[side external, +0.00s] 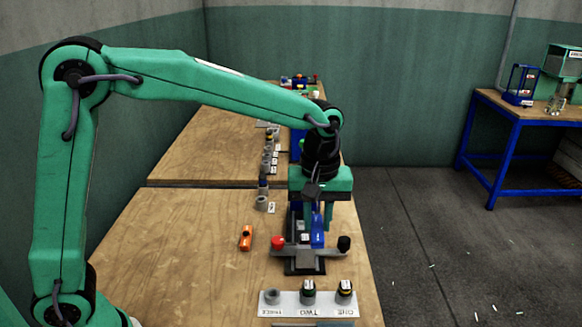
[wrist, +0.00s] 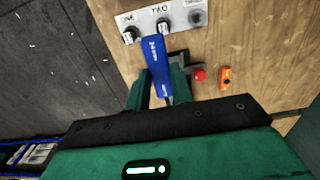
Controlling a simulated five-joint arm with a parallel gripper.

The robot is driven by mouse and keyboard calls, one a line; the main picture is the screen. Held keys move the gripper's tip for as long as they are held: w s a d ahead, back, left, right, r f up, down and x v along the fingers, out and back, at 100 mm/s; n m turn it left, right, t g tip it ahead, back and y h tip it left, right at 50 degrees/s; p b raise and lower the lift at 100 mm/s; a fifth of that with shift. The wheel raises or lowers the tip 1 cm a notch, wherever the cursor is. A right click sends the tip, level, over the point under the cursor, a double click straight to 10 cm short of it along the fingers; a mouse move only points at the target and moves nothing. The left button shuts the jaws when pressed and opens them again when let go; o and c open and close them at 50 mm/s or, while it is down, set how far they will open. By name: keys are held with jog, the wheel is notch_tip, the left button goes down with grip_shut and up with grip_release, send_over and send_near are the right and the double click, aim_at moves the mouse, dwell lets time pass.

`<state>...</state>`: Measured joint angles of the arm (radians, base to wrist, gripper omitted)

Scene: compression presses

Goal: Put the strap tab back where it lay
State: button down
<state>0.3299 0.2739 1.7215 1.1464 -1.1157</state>
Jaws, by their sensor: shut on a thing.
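The strap tab looks to be the long blue piece with white lettering (wrist: 157,68) in the wrist view. It also shows as a blue shape (side external: 317,232) below my gripper in the side view. My gripper (wrist: 160,90) is shut on it, and its far end sticks out past the fingertips. In the side view my gripper (side external: 315,212) points down over a small dark press (side external: 303,268) with a red knob (side external: 278,242) and a black knob (side external: 344,243). I cannot tell whether the tab touches the press. The tab and fingers hide part of the press.
A pale plate marked ONE, TWO, THREE (side external: 285,311) lies in front; ONE and TWO hold black-topped pieces, THREE shows a grey ring. An orange block (side external: 246,238) lies left of the press. Several small parts line the bench farther back. Bare wood (side external: 180,250) is free at left.

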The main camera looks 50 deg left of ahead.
dwell(0.6)
jog(key=s+a+f, duration=0.3)
jog(key=s, duration=0.3)
jog(key=s+a+f, duration=0.3)
jog(key=s, duration=0.4)
jog(key=shift+a+f, duration=0.25)
jog(key=shift+f, duration=0.15)
jog(key=w+a+f, duration=0.1)
jog(key=a+f, duration=0.1)
jog(key=a, duration=0.1)
jog(key=w+a+f, duration=0.2)
jog(key=a, duration=0.2)
jog(key=w+a+f, duration=0.2)
jog(key=a+f, duration=0.1)
jog(key=shift+w+a, duration=0.1)
jog(key=shift+a, duration=0.1)
jog(key=shift+f, duration=0.1)
jog(key=shift+f, duration=1.9)
jog(key=shift+f, duration=0.15)
